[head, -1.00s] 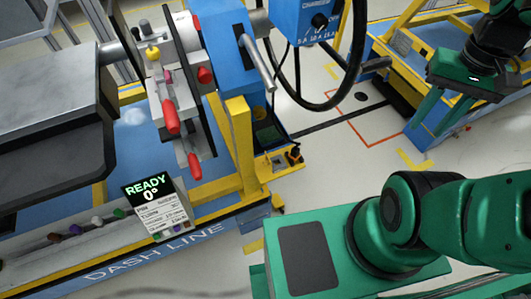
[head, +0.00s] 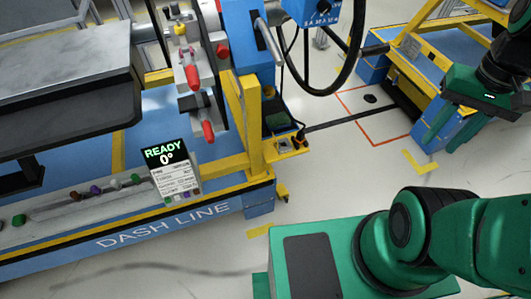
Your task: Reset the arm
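My gripper (head: 446,138), green below a dark wrist, hangs at the upper right in the head view. Its two fingers point down and to the left and look apart, with nothing seen between them. It is over the floor in front of a blue and yellow cart, away from the dashboard module. My green arm (head: 425,235) fills the lower right.
The dashboard module (head: 70,85) stands at the left on a blue and yellow line stand (head: 160,232). Red-handled clamps (head: 192,75), a steering wheel (head: 345,70) and a READY 0° display (head: 165,157) are there. A blue and yellow cart (head: 410,60) stands upper right. Floor between is clear.

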